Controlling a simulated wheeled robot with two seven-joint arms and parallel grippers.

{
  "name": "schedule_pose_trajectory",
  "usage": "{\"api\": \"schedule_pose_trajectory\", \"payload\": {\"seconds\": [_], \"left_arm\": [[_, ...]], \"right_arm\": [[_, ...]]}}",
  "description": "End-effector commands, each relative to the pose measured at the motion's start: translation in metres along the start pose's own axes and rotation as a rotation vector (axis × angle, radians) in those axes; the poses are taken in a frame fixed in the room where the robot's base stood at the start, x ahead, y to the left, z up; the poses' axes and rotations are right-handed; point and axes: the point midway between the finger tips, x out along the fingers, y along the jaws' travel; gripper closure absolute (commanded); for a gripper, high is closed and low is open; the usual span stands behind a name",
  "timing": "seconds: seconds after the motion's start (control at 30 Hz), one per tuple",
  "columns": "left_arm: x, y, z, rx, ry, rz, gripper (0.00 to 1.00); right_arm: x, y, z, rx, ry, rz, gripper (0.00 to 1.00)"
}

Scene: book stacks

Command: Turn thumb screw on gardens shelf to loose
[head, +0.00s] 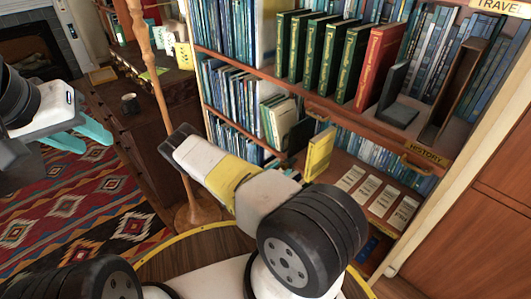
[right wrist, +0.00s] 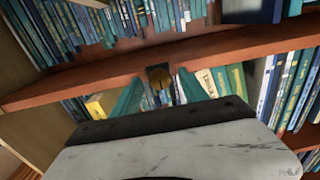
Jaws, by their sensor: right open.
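In the right wrist view a round brass thumb screw (right wrist: 158,76) on a dark mount sits at the front edge of a red-brown shelf (right wrist: 85,78). My right gripper (right wrist: 161,88) has its two teal fingers apart, one on each side of the screw as seen there. I cannot tell whether they touch it. The gardens label is not readable in either view. In the head view my right arm hides most of the right gripper. My left gripper (head: 97,142) hangs at the far left, teal fingers apart and empty, away from the bookcase.
Green books and a red book (head: 379,66) stand on the upper shelf near a dark bookend (head: 401,107). A yellow book (head: 319,153) stands below, near white cards (head: 383,200). A wooden pole (head: 157,80) rises left of my right arm. A mug (head: 130,103) sits on the desk.

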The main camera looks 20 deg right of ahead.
Motion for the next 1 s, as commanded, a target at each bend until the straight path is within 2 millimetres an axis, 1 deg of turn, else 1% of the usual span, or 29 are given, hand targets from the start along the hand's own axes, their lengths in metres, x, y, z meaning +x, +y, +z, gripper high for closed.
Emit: {"api": "schedule_pose_trajectory", "payload": {"seconds": [0.07,0.1,0.27,0.3,0.33,0.37,0.7,0.87,1.0], "left_arm": [[0.0,0.0,0.0,0.0,0.0,0.0,0.64],[0.0,0.0,0.0,0.0,0.0,0.0,0.64],[0.0,0.0,0.0,0.0,0.0,0.0,0.64],[0.0,0.0,0.0,0.0,0.0,0.0,0.64],[0.0,0.0,0.0,0.0,0.0,0.0,0.64],[0.0,0.0,0.0,0.0,0.0,0.0,0.64],[0.0,0.0,0.0,0.0,0.0,0.0,0.64],[0.0,0.0,0.0,0.0,0.0,0.0,0.64],[0.0,0.0,0.0,0.0,0.0,0.0,0.64]], "right_arm": [[-0.0002,0.0,0.0,0.0,0.0,0.0,0.49],[-0.0002,0.0,0.0,0.0,0.0,0.0,0.53],[-0.0004,0.0001,0.0,0.0,0.0,0.0,0.84],[-0.0004,0.0,0.0,0.0,0.0,0.0,0.92],[-0.0004,0.0001,0.0,0.0,0.0,0.0,0.98],[-0.0004,0.0,-0.0001,0.0,0.0,0.0,1.0],[-0.0004,0.0,-0.0002,-0.038,0.0,0.0,1.0],[-0.0007,0.0002,-0.0001,-0.119,0.0,0.001,1.0],[-0.0004,0.0003,0.0001,-0.226,0.0,0.001,1.0]]}}
